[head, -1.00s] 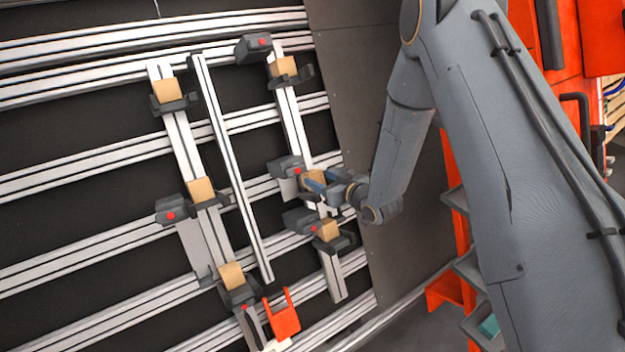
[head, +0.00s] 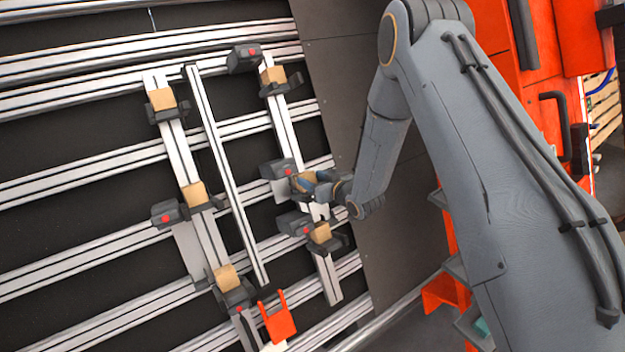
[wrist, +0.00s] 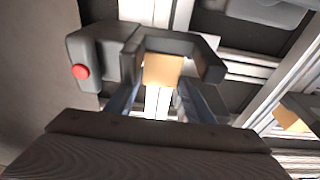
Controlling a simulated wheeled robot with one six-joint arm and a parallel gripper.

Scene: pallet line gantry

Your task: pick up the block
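The wooden block in front of my gripper sits in a dark U-shaped holder on a rail; in the wrist view this tan block (wrist: 162,70) is at upper middle. My gripper (head: 308,184) is at the same holder in the head view, where its blue fingers partly hide the block. In the wrist view my gripper (wrist: 158,90) has its two fingers apart, one on each side of the block's near end. I cannot tell whether either finger touches it.
A dark clamp body with a red button (wrist: 80,72) stands left of the block in the wrist view. Another holder with a tan block (head: 320,233) is close below in the head view. Several more blocks sit on the left rail (head: 205,235). An orange fork-shaped part (head: 276,320) is lower down.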

